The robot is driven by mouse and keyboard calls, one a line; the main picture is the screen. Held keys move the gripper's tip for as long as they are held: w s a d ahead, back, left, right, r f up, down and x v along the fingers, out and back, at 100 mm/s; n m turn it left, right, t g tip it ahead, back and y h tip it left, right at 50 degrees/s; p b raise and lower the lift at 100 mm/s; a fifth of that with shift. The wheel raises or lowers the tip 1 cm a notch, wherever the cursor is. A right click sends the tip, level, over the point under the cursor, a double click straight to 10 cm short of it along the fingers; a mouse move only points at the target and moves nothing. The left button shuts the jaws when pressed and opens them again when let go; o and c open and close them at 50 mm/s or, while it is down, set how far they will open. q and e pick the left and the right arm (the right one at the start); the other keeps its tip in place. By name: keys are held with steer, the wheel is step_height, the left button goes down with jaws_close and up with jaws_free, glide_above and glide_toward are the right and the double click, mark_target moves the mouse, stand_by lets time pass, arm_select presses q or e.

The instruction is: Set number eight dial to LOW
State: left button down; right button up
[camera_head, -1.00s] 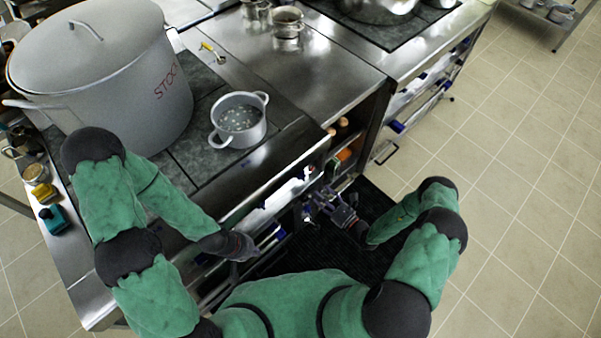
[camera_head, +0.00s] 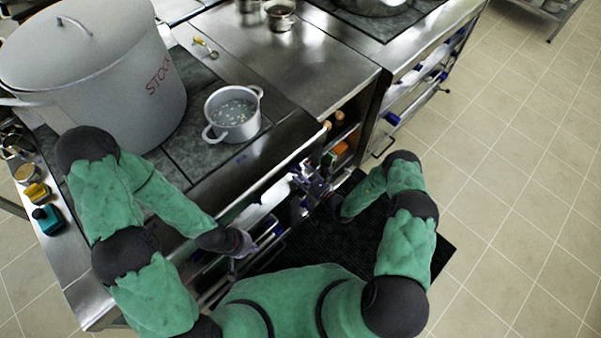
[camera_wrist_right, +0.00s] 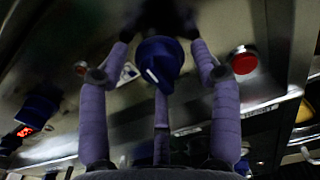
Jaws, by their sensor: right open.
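A dark blue dial (camera_wrist_right: 158,62) with a white pointer mark sits on the steel front panel in the right wrist view. Its number and setting words cannot be read, so I cannot tell whether it is number eight. My right gripper (camera_wrist_right: 160,52) is open, with its purple fingers on both sides of this dial; contact cannot be told. In the head view my right gripper (camera_head: 310,183) is at the stove's front panel. My left gripper (camera_head: 240,246) hangs at the stove front further left; its fingers are too small and dark to read.
A red button (camera_wrist_right: 243,60) is right of the dial. Another blue dial (camera_wrist_right: 38,108) with a lit red display is at the left. A big stockpot (camera_head: 105,85) and a smaller pot (camera_head: 233,118) stand on the stove. Open tiled floor (camera_head: 510,200) lies to the right.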

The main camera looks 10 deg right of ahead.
steer(key=c, duration=1.2)
steer(key=shift+o, duration=0.2)
steer(key=shift+m, duration=0.3)
steer(key=m+b, duration=0.2)
steer(key=m, duration=0.2)
steer(key=shift+f+m, duration=0.1)
steer(key=shift+m, duration=0.2)
steer(key=m+b, duration=0.1)
steer(key=m, duration=0.4)
steer(key=shift+b, duration=0.35)
steer(key=m+b, duration=0.1)
steer(key=m, duration=0.4)
steer(key=shift+m, duration=0.4)
steer(key=m+b, duration=0.1)
steer(key=m, duration=0.4)
steer(key=shift+m, duration=0.3)
